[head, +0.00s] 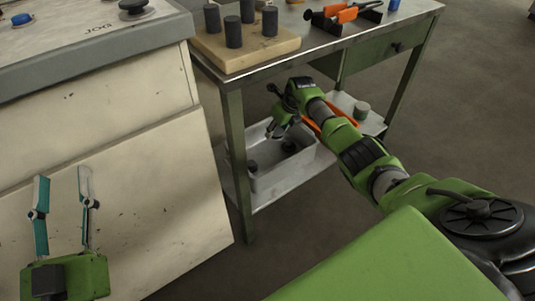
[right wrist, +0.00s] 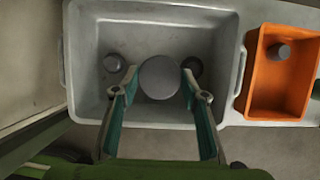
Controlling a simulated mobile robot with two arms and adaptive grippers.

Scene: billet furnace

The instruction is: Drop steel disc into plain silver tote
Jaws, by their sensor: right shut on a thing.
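The steel disc (right wrist: 160,78) is a round grey piece between the fingertips of my right gripper (right wrist: 160,84), which is shut on it. The plain silver tote (right wrist: 88,104) lies below, and the disc is over its middle. In the head view the same tote (head: 284,181) stands on the low shelf, with my right gripper (head: 276,131) above it; the disc is hard to make out there. Two dark round pieces lie in the tote, one left (right wrist: 113,62) and one right (right wrist: 193,67) of the disc. My left gripper (head: 63,177) is open and empty at lower left.
An orange bin (right wrist: 262,92) holding a grey piece (right wrist: 283,51) stands right of the tote. The table (head: 330,48) above the shelf carries a wooden block (head: 225,55) with several dark cylinders and orange-handled tools (head: 345,14). A pale cabinet (head: 120,190) stands at left.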

